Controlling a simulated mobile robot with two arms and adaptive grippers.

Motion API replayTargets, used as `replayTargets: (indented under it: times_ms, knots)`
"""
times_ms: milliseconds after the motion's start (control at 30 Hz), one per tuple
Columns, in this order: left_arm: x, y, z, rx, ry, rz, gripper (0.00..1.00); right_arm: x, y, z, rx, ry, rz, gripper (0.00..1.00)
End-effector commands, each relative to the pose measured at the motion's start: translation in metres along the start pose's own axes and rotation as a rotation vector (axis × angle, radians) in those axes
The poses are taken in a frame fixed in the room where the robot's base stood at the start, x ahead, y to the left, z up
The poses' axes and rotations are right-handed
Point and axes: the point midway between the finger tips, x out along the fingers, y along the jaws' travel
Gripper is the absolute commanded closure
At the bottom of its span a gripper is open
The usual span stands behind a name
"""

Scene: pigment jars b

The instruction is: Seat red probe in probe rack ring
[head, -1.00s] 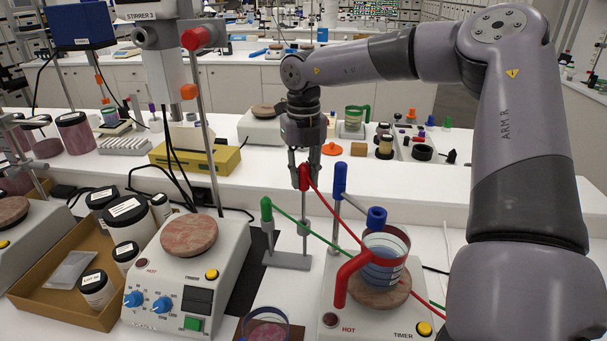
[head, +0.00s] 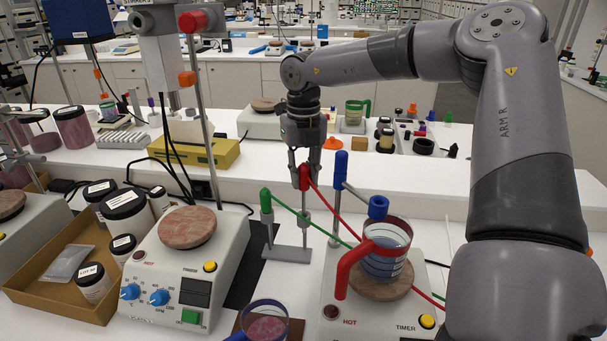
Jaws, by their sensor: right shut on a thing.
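My right gripper (head: 303,166) points down in the head view and is shut on the red probe (head: 304,178), near its red top. The probe hangs upright over the probe rack (head: 287,253), a grey stand with a flat base and posts. The probe's lower end lines up with the rack's right-hand post (head: 305,232); whether it is inside the ring I cannot tell at this size. A green probe (head: 266,200) stands upright at the rack's left side. Red and green cables run down right, past the beaker. My left gripper is not in view.
A blue-topped post (head: 341,168) stands close right of the rack. A glass beaker with a red handle (head: 352,268) sits on the right hotplate (head: 325,300). Another hotplate (head: 195,255) and a cardboard tray of jars (head: 85,308) are at left.

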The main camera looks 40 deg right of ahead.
Motion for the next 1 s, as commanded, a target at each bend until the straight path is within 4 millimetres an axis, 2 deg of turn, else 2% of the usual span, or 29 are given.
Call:
replayTargets:
  times_ms: [1000]
  knots:
    - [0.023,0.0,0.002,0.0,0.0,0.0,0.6,0.027,0.0,0.0,-0.001,0.001,-0.001,1.0]
